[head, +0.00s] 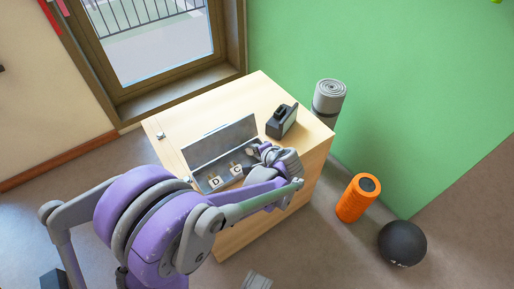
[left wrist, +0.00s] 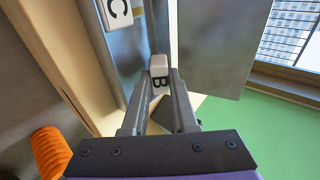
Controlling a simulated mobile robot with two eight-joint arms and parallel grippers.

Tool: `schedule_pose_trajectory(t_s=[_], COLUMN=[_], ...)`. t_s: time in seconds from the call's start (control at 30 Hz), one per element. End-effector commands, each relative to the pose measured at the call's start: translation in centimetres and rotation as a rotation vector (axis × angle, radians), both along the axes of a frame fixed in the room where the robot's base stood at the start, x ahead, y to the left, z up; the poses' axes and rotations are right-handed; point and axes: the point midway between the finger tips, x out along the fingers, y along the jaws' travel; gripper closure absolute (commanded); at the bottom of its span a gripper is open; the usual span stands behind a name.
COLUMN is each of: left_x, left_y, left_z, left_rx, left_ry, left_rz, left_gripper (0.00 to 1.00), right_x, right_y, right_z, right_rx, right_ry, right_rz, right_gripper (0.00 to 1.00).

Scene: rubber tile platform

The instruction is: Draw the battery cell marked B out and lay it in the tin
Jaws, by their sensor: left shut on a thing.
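A white battery cell marked B (left wrist: 158,75) is between the fingers of my left gripper (left wrist: 160,84), which is shut on it. In the head view my left gripper (head: 257,151) is at the right end of an open grey metal case (head: 203,186) with a raised lid (head: 220,143). Cells marked D (head: 215,182) and C (head: 236,170) sit in the case; C also shows in the left wrist view (left wrist: 118,10). Whether cell B is clear of its slot I cannot tell. No separate tin is clearly identifiable.
The case is on a wooden cabinet (head: 262,92). A dark box-like object (head: 282,121) stands behind my gripper. A grey rolled mat (head: 329,96), an orange roller (head: 358,198) and a black ball (head: 402,244) are to the right.

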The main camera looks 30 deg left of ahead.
Motion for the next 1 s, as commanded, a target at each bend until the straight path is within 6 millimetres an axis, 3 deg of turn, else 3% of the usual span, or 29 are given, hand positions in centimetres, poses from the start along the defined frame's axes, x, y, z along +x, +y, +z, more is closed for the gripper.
schedule_pose_trajectory(t_s=[0.4,0.43,0.6,1.0], left_x=[0.0,0.0,0.0,-0.47], left_y=[0.0,0.0,0.0,-0.89], left_z=[-0.84,-0.84,-0.84,0.04], left_rx=[0.0,0.0,0.0,-0.001], left_ry=[0.0,0.0,0.0,0.0], left_rz=[0.0,0.0,0.0,-0.001], left_gripper=[1.0,0.72,0.41,0.39], right_x=[0.1,0.1,0.1,0.03], right_y=[0.0,0.0,0.0,0.0], right_z=[-0.69,-0.69,-0.69,-0.21], right_rx=[0.0,0.0,0.0,0.0], right_ry=[0.002,0.002,0.002,0.001], right_rz=[0.0,0.0,0.0,0.0], right_gripper=[0.0,0.0,0.0,0.0])
